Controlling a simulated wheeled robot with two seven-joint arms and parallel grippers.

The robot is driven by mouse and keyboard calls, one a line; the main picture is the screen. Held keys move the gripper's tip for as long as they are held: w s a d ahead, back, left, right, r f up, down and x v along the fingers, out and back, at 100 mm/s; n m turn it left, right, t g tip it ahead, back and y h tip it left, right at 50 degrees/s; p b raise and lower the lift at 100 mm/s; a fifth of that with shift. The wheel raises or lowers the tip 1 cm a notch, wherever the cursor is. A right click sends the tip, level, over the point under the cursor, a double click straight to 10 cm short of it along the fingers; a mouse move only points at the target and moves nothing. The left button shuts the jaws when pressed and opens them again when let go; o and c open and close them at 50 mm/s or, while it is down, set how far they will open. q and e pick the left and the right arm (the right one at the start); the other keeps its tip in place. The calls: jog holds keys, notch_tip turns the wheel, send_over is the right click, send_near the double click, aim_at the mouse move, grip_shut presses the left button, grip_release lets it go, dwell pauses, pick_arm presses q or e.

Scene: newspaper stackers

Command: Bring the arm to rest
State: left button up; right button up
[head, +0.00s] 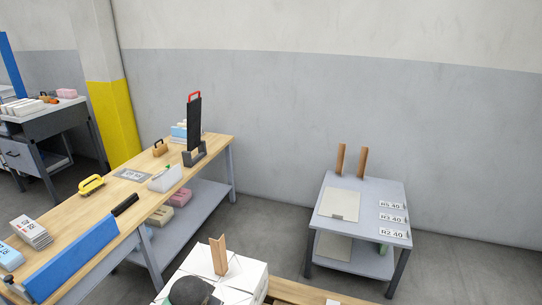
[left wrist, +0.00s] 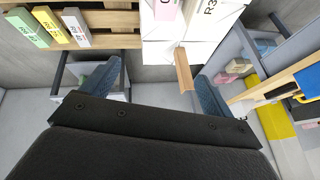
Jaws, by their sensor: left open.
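My left gripper (left wrist: 160,72) shows in the left wrist view with its two blue ridged fingers spread wide apart. I see nothing held between them. A wooden angle piece (left wrist: 184,70) shows beyond the fingers, by the white stack (left wrist: 160,30); whether it is near the right-hand finger in depth I cannot tell. In the head view the wooden angle piece (head: 218,255) stands upright on or against the white stack (head: 240,275) at the bottom. My right gripper is in neither view.
A long wooden workbench (head: 150,185) at left holds a blue panel (head: 72,260), a yellow-handled tool (head: 91,184) and a white bin (head: 166,178). A grey table (head: 372,205) at right carries two upright wooden posts and labels. Wooden slats (left wrist: 110,20) with coloured bundles are at upper left in the wrist view.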

pick_arm(q)
jog(key=s+d+f+n+g, duration=0.1)
jog(key=s+f, duration=0.1)
jog(key=s, duration=0.7)
jog(key=s+d+f+n+g+h, duration=0.1)
jog(key=s+d+f, duration=0.1)
jog(key=s, duration=0.8)
jog(key=s+d+f+n+g, duration=0.1)
jog(key=s+f, duration=0.1)
jog(key=s, duration=0.7)
jog(key=shift+s+d+f+g+h+p, duration=0.25)
jog(key=shift+s+f+g+h+p, duration=0.1)
jog(key=shift+p, duration=0.1)
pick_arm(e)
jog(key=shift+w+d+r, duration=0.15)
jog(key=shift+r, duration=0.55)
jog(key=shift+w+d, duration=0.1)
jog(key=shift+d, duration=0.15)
